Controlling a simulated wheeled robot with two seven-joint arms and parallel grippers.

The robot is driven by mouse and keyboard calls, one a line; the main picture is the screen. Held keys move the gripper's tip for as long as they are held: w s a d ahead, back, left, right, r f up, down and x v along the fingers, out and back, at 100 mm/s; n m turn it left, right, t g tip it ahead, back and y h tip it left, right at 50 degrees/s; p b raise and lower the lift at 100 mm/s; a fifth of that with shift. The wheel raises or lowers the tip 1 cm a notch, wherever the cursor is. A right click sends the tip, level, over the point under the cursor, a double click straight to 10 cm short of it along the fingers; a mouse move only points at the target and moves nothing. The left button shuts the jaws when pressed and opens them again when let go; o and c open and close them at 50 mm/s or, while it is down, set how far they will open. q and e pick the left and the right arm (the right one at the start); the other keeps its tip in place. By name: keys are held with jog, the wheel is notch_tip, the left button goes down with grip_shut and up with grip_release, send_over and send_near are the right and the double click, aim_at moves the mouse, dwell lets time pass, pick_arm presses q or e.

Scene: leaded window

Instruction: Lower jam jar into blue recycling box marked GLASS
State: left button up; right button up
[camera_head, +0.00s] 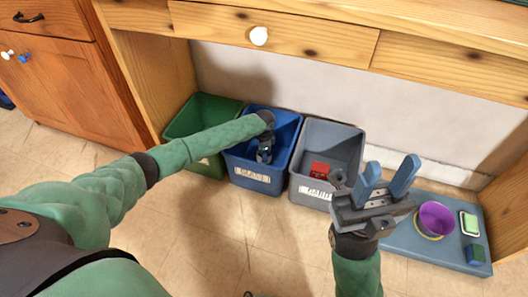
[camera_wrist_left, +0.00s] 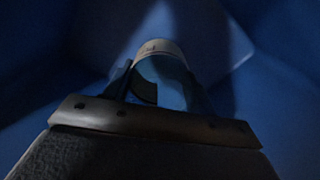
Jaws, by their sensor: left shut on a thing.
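The blue recycling box (camera_head: 252,178) stands on the floor between a green box and a grey box. It has a pale label on its front, whose lettering is too small to read surely. My left arm reaches down into it, and my left gripper (camera_head: 264,155) is inside, below the rim. In the left wrist view the left gripper (camera_wrist_left: 160,90) is shut on the jam jar (camera_wrist_left: 165,80), a clear bluish body with a pale band at its far end. Blue walls surround it. The jar is not clearly visible in the head view. My right gripper (camera_head: 389,172) is open and empty.
The green box (camera_head: 205,115) is left of the blue one. The grey box (camera_head: 327,140) on its right holds a red item (camera_head: 319,170). A blue tray (camera_head: 408,250) carries a purple bucket (camera_head: 436,218) and a green sponge (camera_head: 470,222). A wooden counter with drawers overhangs the boxes.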

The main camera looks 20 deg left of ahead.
pick_arm(q)
jog(key=shift+f+b, duration=0.7)
jog(key=shift+f, duration=1.35)
dwell(1.3)
jog(key=o, duration=1.1)
jog(key=shift+o, duration=0.2)
